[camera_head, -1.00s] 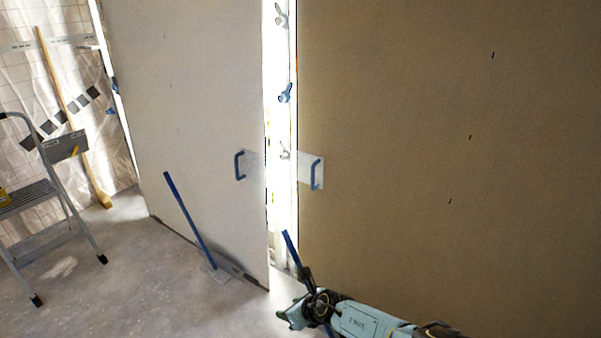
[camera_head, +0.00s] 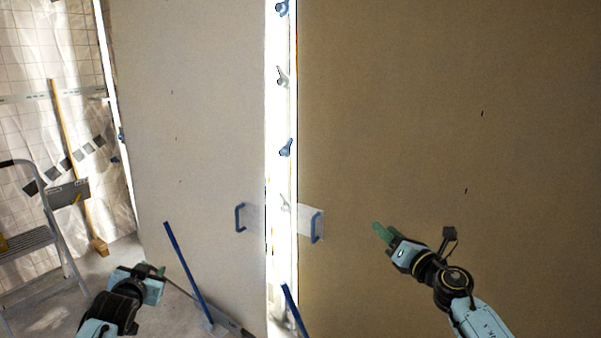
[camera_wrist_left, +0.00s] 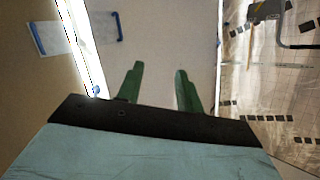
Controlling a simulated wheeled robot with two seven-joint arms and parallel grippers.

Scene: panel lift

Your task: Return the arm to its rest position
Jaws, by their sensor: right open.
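My left gripper (camera_head: 155,271) is at the lower left of the head view, in front of the pale panel (camera_head: 200,120). In the left wrist view its two green fingers (camera_wrist_left: 158,70) stand apart with nothing between them. My right gripper (camera_head: 381,230) is raised in front of the brown panel (camera_head: 420,120), right of that panel's blue handle (camera_head: 316,227) and apart from it. It is open, with nothing seen in it, and its green fingers overlap in this view.
Two blue bars, one on the left (camera_head: 188,272) and one on the right (camera_head: 293,308), lean near the panels' lower edges. A bright gap with blue clips (camera_head: 285,147) runs between the panels. A stepladder (camera_head: 30,237) and a wooden pole (camera_head: 72,160) stand at the left.

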